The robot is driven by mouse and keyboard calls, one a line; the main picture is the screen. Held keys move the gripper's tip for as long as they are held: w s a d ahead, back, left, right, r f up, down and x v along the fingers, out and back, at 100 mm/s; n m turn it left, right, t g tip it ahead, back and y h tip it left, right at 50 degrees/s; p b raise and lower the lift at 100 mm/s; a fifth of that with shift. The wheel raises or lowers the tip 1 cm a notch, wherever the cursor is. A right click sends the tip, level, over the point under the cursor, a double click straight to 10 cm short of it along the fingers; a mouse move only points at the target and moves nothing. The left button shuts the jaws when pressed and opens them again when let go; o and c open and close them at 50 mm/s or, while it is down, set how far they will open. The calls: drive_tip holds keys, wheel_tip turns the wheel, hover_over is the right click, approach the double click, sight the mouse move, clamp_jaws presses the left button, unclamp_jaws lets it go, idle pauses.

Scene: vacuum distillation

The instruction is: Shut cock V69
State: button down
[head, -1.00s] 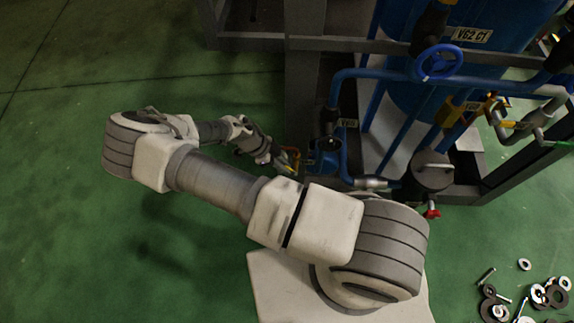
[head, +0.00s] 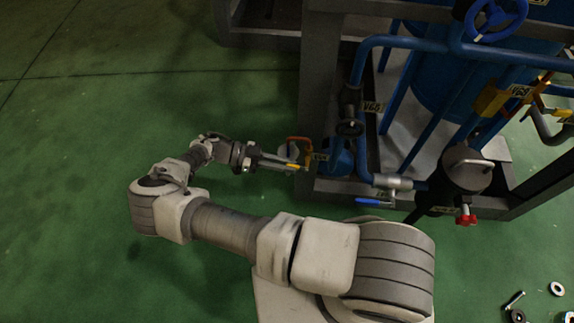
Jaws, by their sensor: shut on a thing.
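A small orange cock handle (head: 299,139) stands out at the left end of the blue pipework, low beside the frame's corner post. A small tag (head: 320,157) is just right of it, too small to read, so I cannot confirm that this is V69. My gripper (head: 297,163) reaches in from the left, roughly level, with its fingers at the orange handle. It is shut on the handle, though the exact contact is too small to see. A yellow patch shows at the fingertips. The cock's body is partly hidden behind the gripper and the handle.
A dark handwheel (head: 349,128), a blue lever (head: 373,203) and a red-handled valve (head: 466,216) are to the right. A blue handwheel (head: 495,18) is above. The grey frame post (head: 318,90) stands close to my gripper. Green floor (head: 90,130) at left is clear.

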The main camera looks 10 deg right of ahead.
drive_tip(key=shift+f+h, duration=0.35)
drive_tip(key=shift+h, duration=0.15)
drive_tip(key=shift+f, duration=0.1)
drive_tip(key=c, duration=0.9)
unclamp_jaws()
drive_tip(key=shift+w, duration=0.1)
